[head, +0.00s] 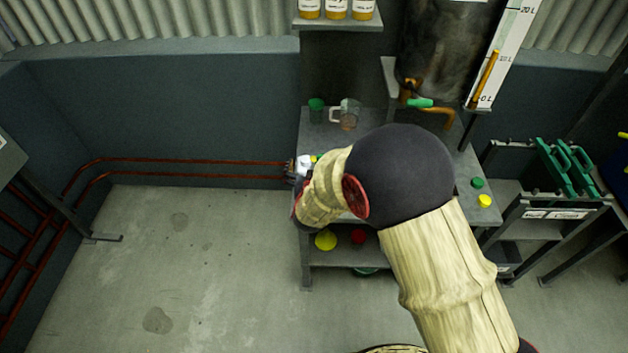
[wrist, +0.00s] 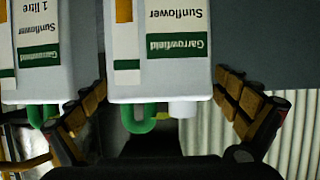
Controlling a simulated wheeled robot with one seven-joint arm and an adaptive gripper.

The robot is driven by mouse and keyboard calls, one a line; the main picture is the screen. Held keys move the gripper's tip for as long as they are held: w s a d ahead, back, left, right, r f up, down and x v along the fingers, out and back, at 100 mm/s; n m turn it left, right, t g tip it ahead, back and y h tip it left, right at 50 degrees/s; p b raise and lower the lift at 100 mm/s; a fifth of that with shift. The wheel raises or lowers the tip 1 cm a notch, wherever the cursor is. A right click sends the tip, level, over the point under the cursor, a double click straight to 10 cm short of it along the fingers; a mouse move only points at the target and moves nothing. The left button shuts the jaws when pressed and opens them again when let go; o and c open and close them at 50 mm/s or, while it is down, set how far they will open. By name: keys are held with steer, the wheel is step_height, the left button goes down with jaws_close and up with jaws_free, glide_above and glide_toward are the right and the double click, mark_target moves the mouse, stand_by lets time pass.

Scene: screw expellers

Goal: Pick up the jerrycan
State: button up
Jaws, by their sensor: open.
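A white jerrycan (wrist: 202,80) fills the middle of the wrist view, upside down in the picture. It has a green and white "Garrowfield Sunflower" label, a green handle and a white cap. My gripper (wrist: 160,82) is open, with one finger on each side of this jerrycan; I cannot tell whether they touch it. A second white jerrycan (wrist: 39,84), labelled "Sunflower 1 litre", stands close to the left, beyond the left finger. In the head view my arm hides most of this area; a small white patch shows at the bench's left edge, too small to name.
The grey bench (head: 468,165) holds a green cup (head: 316,110), a clear jug (head: 349,114) and green and yellow caps at the right. A dark tank (head: 448,45) stands above the back. Yellow and red items lie on the lower shelf. The floor at left is clear.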

steer(key=shift+c, duration=0.9)
steer(key=c, duration=1.9)
